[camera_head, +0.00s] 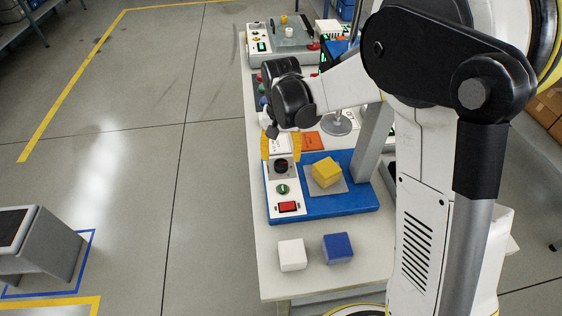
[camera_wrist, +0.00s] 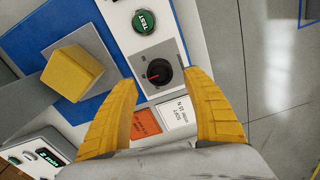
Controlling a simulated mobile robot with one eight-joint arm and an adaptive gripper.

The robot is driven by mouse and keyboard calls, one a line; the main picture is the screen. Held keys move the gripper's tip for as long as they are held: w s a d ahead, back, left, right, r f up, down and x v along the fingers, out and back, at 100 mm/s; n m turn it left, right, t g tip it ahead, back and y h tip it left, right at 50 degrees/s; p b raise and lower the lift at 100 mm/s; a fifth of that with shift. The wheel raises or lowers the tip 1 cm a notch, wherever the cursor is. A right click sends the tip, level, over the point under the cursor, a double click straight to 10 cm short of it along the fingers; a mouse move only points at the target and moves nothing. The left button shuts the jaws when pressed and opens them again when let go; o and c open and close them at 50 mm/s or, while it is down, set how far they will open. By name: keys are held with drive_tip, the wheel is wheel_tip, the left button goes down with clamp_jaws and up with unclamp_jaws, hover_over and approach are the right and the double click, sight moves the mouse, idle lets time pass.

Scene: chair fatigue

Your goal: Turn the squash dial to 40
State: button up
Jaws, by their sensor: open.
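The squash dial (camera_wrist: 158,73) is a round black knob with a red pointer line on a white control panel (camera_wrist: 190,30). In the wrist view its pointer aims to the left side of the knob; the scale marks are too small to read. In the head view the dial (camera_head: 281,166) sits at the top of the panel, above a green button and a red switch. My gripper (camera_wrist: 168,105) has two yellow fingers, spread apart and empty. In the head view my gripper (camera_head: 281,146) is over the panel's far end, with the dial showing between and just below the fingertips.
A yellow foam block (camera_head: 326,172) sits on a grey plate on the blue base (camera_head: 330,208), beside a grey upright post (camera_head: 371,140). A white cube (camera_head: 292,254) and a blue cube (camera_head: 338,248) stand at the near table end. An orange card (camera_wrist: 145,122) lies beyond the panel.

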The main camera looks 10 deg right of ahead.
sight(281, 164)
wheel_tip(281, 164, up, 8)
drive_tip(key=shift+s, duration=0.1)
idle(0.6)
